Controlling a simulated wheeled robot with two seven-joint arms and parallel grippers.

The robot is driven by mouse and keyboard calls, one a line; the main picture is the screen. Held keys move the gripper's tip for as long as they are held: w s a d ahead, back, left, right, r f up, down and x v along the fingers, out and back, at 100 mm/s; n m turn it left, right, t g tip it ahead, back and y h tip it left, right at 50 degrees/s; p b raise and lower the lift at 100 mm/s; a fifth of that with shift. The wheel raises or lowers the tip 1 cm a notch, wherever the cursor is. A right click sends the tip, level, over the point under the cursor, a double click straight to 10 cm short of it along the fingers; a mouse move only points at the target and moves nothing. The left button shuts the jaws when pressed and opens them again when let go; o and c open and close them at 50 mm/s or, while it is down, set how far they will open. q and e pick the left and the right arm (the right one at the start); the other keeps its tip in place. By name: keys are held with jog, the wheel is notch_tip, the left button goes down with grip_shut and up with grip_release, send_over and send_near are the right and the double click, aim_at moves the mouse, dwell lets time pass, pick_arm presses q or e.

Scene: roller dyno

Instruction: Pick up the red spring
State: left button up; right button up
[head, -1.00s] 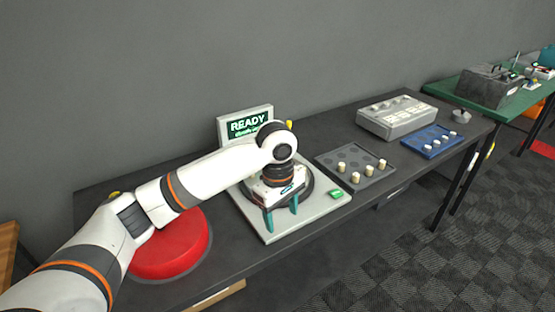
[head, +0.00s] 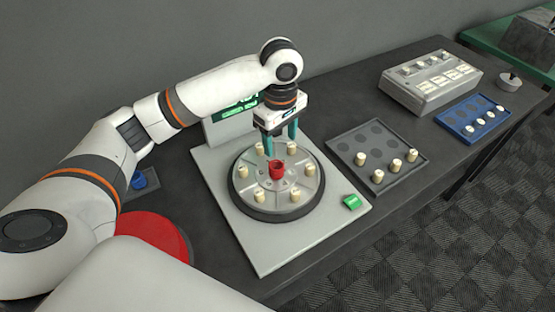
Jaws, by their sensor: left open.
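The red spring (head: 277,170) stands at the middle of a round grey turntable (head: 245,203) on a pale base plate. Several cream pegs stand in a ring around it. My left gripper (head: 281,148) points down with its two teal fingers apart and empty. Its fingertips are just above and behind the red spring in the picture; I cannot tell the exact gap. My right gripper is not in view.
A green button (head: 352,202) sits on the base plate (head: 258,256). A grey tray (head: 340,147) and a blue tray (head: 467,116) hold pegs to the right, near a grey box (head: 432,88). A large red disc (head: 155,236) lies left. The screen (head: 232,113) is partly hidden behind my arm.

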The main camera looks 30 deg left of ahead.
aim_at(277, 165)
pick_arm(q)
jog(key=f, duration=0.4)
jog(key=shift+s+a, duration=0.1)
jog(key=shift+s, duration=0.1)
jog(key=shift+w+f, duration=0.1)
jog(key=shift+f, duration=0.2)
jog(key=shift+a+f+p, duration=0.2)
jog(key=shift+f+p, duration=0.4)
jog(key=shift+f, duration=0.25)
notch_tip(277, 165, down, 3)
jog(key=shift+a+f+p, duration=0.1)
jog(key=shift+a+p, duration=0.05)
jog(key=shift+p, duration=0.15)
jog(key=shift+f, duration=0.2)
jog(key=c, duration=1.1)
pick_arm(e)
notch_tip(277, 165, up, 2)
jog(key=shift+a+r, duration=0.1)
